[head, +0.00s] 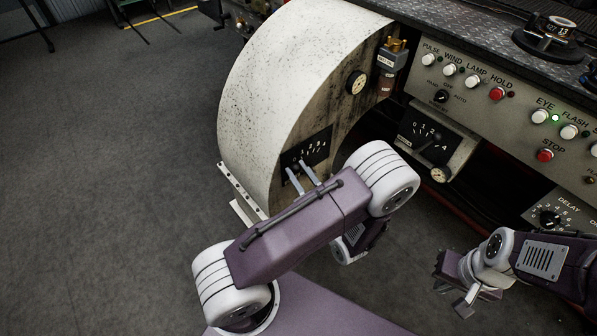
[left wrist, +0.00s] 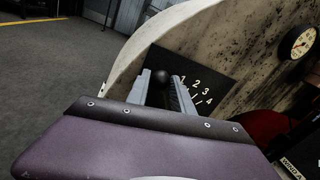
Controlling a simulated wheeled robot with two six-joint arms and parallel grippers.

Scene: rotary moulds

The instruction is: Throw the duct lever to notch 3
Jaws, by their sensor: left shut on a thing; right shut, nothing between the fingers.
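The duct is a large curved pale housing (head: 290,85) with a black plate (head: 318,147) numbered 1 to 4 low on its flat face. The plate also shows in the left wrist view (left wrist: 225,88). The duct lever's round black knob (left wrist: 162,76) shows there between the fingers of my left gripper (left wrist: 165,82), left of the 1. My left gripper (head: 297,168) is shut on the lever in front of the plate's left part. The lever's shaft is hidden, and I cannot tell its exact notch. My right gripper (head: 456,288) is shut and empty, low at the right.
A second black plate numbered 1 to 4 (head: 424,133) is on a box under the control panel (head: 480,75). The panel carries white and red buttons. A round gauge (head: 357,82) sits on the duct's face. The floor at left (head: 110,180) is clear.

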